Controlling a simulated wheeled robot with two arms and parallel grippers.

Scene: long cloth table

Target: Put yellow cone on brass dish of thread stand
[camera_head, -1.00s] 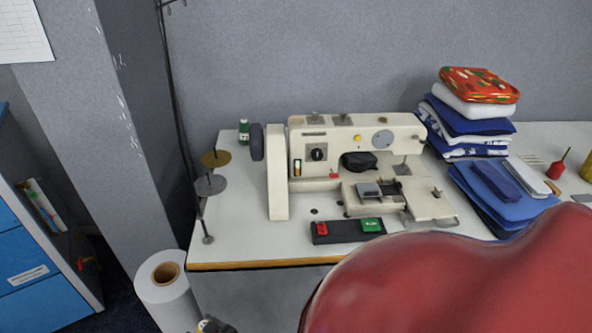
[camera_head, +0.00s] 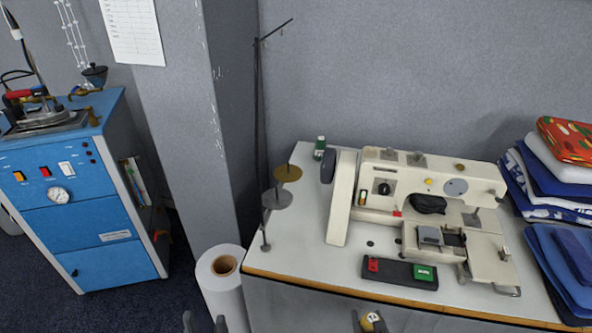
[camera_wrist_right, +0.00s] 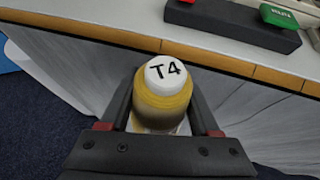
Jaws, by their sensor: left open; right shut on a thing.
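The yellow cone (camera_wrist_right: 163,103) has a white top marked "T4"; in the head view its top (camera_head: 372,318) shows at the bottom edge. My right gripper (camera_head: 371,322) is shut on the cone, in front of the table edge. In the right wrist view the gripper (camera_wrist_right: 160,128) has a finger on each side of the cone. My left gripper (camera_head: 205,323) is open and empty at the bottom of the head view. The thread stand (camera_head: 265,236) is at the table's left end, with a bare brass dish (camera_head: 288,174) behind a bare grey dish (camera_head: 277,199); thin pins rise from them.
A cream sewing machine (camera_head: 342,197) stands right of the stand. A black switch box (camera_head: 400,272) lies at the table's front edge (camera_head: 330,288). A white roll (camera_head: 222,288) stands left of the table. A small green bottle (camera_head: 320,147) is behind the dishes.

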